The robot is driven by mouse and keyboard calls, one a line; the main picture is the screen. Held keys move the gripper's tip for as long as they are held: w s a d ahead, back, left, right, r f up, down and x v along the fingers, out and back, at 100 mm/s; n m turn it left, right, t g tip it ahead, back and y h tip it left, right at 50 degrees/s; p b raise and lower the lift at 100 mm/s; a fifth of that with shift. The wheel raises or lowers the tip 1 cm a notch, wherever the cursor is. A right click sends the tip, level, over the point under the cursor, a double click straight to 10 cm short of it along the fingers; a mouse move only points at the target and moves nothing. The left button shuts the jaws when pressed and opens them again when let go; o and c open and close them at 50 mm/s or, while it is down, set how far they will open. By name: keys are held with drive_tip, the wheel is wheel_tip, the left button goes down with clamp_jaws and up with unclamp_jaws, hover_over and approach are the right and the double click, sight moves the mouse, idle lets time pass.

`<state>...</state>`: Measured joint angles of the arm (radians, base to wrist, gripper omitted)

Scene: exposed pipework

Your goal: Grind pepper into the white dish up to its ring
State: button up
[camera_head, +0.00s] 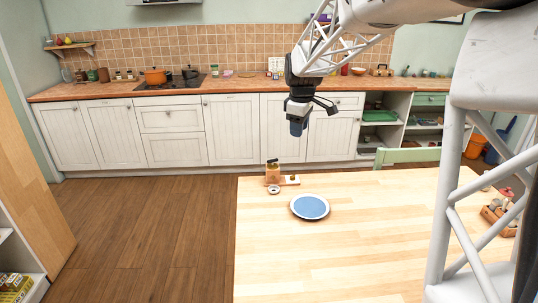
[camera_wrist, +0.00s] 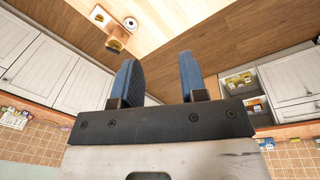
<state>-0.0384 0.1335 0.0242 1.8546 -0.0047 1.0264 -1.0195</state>
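A small round white dish (camera_head: 274,189) with a darker middle sits near the table's far left corner; it also shows in the wrist view (camera_wrist: 130,24). Just behind it stands a brown wooden object with a dark top (camera_head: 272,174), possibly the pepper grinder; it also shows in the wrist view (camera_wrist: 114,44). The ring in the dish is too small to tell. My gripper (camera_head: 296,128) hangs in the air above and beyond the table's far edge. In the wrist view its blue fingers (camera_wrist: 158,62) stand apart with nothing between them.
A blue plate with a pale rim (camera_head: 310,207) lies right of the dish. A small pale board (camera_head: 291,180) lies beside the wooden object. A wooden caddy (camera_head: 500,214) stands at the table's right. A green chair back (camera_head: 407,156) rises behind the table. The front middle is clear.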

drive_tip(key=w+a+f+n, duration=0.15)
drive_tip(key=w+f, duration=0.25)
drive_tip(key=w, duration=0.5)
drive_tip(key=w+a+f+n, duration=0.1)
drive_tip(key=w+f+n, duration=0.25)
drive_tip(key=w, duration=0.45)
drive_tip(key=n+g, duration=0.1)
drive_tip(key=n, duration=0.4)
approach(273, 162)
drive_tip(key=shift+w+r, duration=0.2)
drive_tip(key=shift+w, duration=0.1)
drive_tip(key=shift+w+f, duration=0.15)
drive_tip(key=shift+f, duration=0.05)
drive_tip(key=shift+f, duration=0.15)
drive_tip(key=shift+f, duration=3.8)
clamp_jaws()
